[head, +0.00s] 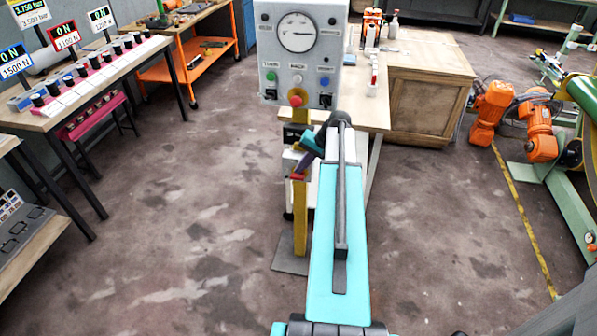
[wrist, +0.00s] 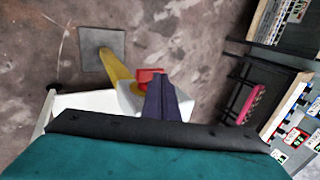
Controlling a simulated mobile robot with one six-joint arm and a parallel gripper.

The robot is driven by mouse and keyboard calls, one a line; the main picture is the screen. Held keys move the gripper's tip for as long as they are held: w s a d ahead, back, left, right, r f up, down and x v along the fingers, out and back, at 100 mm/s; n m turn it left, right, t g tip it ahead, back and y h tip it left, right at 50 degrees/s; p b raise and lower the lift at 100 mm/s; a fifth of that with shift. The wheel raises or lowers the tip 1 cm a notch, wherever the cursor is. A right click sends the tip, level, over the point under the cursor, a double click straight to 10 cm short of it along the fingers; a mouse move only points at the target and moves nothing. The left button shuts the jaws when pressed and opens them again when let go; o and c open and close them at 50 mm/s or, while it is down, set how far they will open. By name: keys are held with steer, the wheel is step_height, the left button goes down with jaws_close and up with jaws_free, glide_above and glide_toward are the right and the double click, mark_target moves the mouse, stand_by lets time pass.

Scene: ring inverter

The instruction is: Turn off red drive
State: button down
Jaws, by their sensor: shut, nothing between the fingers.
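I cannot tell which device on the table is the red drive. My gripper (head: 301,171) is shut and empty, beside the yellow post below the grey control panel, far from the signs. In the wrist view its dark fingers (wrist: 161,78) overlap a red part (wrist: 147,76) by the post; I cannot tell whether they touch.
The grey panel (head: 300,60) with a gauge and coloured buttons stands on the yellow post (head: 300,228). The long table (head: 52,118) carries a row of dark knobs. A wooden bench (head: 425,95) is behind at the right. The floor between post and table is clear.

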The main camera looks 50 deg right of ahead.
steer(key=b+v, duration=0.1)
steer(key=v, duration=1)
steer(key=shift+r, duration=0.2)
steer(key=shift+a, duration=0.1)
steer(key=w+a+f+n+g, duration=0.1)
steer(key=a+f+n+g, duration=0.45)
steer(key=a+f, duration=2.4)
steer(key=s+a+f+n+g+h, duration=0.1)
steer(key=s+a+f+n+g, duration=0.1)
steer(key=s+a+f, duration=0.5)
steer(key=s+a+f+n+g+h, duration=0.2)
steer(key=s+a+f, duration=0.6)
steer(key=s+a, duration=0.4)
steer(key=s+n+g, duration=0.1)
steer(key=s+n, duration=0.1)
steer(key=s, duration=0.1)
steer(key=shift+a, duration=0.4)
steer(key=shift+s, duration=0.1)
